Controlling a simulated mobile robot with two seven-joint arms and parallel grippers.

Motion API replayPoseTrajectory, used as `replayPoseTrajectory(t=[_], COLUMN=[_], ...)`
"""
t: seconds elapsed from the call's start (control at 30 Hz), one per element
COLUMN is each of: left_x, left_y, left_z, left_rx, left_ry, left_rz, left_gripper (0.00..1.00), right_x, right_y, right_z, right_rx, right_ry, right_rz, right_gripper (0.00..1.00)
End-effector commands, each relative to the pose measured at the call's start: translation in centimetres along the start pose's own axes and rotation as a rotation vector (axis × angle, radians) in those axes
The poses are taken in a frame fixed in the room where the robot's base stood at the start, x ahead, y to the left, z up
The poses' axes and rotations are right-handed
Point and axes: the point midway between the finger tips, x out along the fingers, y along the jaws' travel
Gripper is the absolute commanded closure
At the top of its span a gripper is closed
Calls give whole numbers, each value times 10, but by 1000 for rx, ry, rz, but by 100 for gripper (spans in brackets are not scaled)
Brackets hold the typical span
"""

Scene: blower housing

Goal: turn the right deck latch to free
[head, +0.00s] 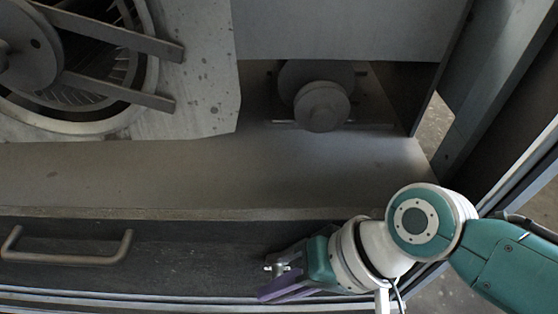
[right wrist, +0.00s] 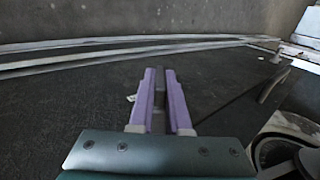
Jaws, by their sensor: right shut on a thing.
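The right deck latch (head: 277,267) is a small pale metal piece at the front deck, at the lower middle of the head view. My right gripper (head: 268,280) reaches it from the right, with its purple fingers around it. In the right wrist view the two purple fingers (right wrist: 159,72) are nearly together, with a narrow grey strip between them. A small bright bit of the latch (right wrist: 131,98) shows just left of the left finger. The fingers hide most of the latch, so I cannot tell its turn angle. My left gripper is not in view.
A bar handle (head: 70,258) sits on the dark front deck at the left. Behind it lies a bare grey ledge (head: 200,180). The round blower inlet (head: 128,125) is at the upper left and a round knob (head: 322,106) at the upper middle. A frame post (head: 480,90) stands at right.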

Motion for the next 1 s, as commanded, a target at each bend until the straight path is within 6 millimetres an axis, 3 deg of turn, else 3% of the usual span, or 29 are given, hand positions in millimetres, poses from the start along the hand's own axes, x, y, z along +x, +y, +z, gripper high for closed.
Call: replayPoseTrajectory(t=[0.03,0.3,0.57,1.0], left_x=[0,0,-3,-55], left_y=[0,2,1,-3], left_z=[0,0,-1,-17], left_rx=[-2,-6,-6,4], left_ry=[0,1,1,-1], left_rz=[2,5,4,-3], left_gripper=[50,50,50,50], right_x=[0,0,-3,-83], right_y=[0,0,-1,-3], right_z=[1,0,0,1], right_rx=[0,0,0,0], right_ry=[-3,-2,-1,-1], right_rz=[1,1,1,3], right_gripper=[83,55,55,55])
